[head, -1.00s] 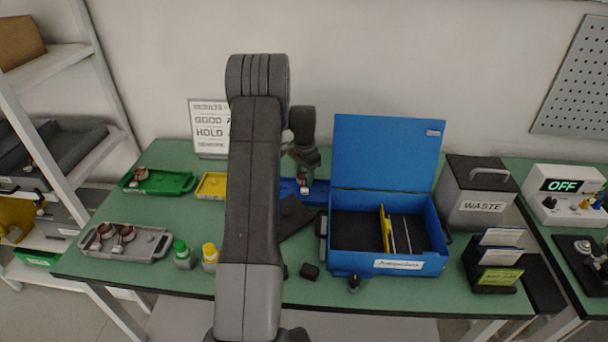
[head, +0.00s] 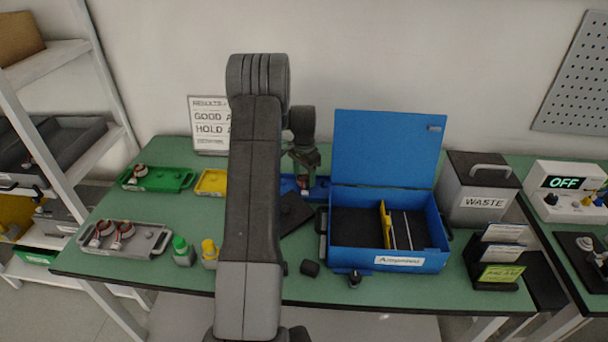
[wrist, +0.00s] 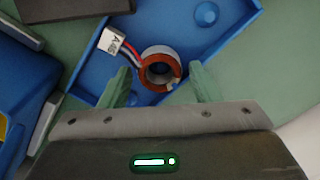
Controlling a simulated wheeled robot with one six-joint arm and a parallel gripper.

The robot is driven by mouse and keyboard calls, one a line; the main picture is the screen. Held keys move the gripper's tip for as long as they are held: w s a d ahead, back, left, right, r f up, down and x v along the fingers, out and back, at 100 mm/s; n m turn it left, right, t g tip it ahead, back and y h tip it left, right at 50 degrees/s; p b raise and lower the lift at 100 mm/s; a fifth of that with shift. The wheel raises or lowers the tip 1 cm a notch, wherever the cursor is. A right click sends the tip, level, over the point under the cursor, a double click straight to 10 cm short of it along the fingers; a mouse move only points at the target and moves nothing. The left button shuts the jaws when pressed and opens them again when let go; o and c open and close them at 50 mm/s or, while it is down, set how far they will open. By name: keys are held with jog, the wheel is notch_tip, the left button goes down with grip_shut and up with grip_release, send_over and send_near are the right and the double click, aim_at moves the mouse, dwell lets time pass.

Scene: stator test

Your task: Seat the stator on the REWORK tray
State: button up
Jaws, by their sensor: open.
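The stator (wrist: 160,68), a ring with copper-coloured windings and a leaded connector with a white label, lies on the blue tray (wrist: 85,92) in the wrist view. The tray has a round blue knob at the right. My gripper (wrist: 161,73) is open, with one green-grey finger on each side of the stator. Gaps show between the fingers and the ring. In the head view my gripper (head: 304,162) is over the blue tray (head: 321,186), largely hidden by my arm. No tray label is readable, and whether the stator sits fully down cannot be told.
An open blue case (head: 388,262) with dividers stands right of the tray, beside a WASTE bin (head: 482,190). A dark flat block (head: 296,213) lies in front of the tray. Green (head: 160,180), yellow (head: 211,182) and grey (head: 125,240) trays stand left, with two bottles.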

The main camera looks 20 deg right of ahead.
jog(key=shift+r, duration=0.1)
jog(key=shift+r+p, duration=1.3)
jog(key=shift+r, duration=1.15)
jog(key=o, duration=0.6)
jog(key=shift+c, duration=0.2)
notch_tip(320, 180, up, 14)
jog(key=b, duration=0.2)
jog(key=shift+f, duration=0.15)
